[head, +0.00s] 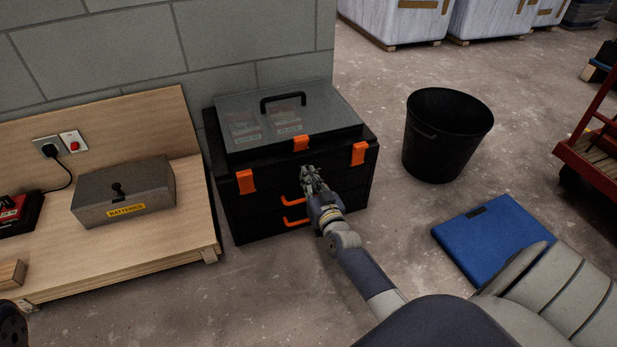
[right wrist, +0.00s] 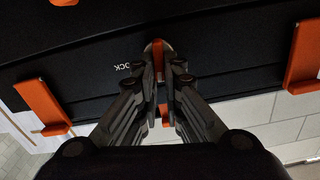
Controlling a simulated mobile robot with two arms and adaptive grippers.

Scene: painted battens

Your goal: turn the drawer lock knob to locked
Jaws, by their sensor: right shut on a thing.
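The black tool chest (head: 240,222) stands against the block wall, with orange latches and two orange drawer pulls on its front. My right gripper (head: 312,186) reaches its front face, right of the upper drawer pull. In the right wrist view my right gripper (right wrist: 161,80) is shut on the orange lock knob (right wrist: 158,46). The fingers cover much of the knob, so I cannot tell its exact turn. White letters, apparently ending in "OCK" and upside down, show beside it. The knob is hidden by the gripper in the head view. I do not make out my left gripper.
A low wooden bench (head: 150,252) with a grey batteries box (head: 125,192) stands to the left. A black bucket (head: 445,135) stands right of the chest, and a blue case (head: 492,238) lies on the floor. A red cart (head: 592,150) is at the right edge. Floor before the chest is clear.

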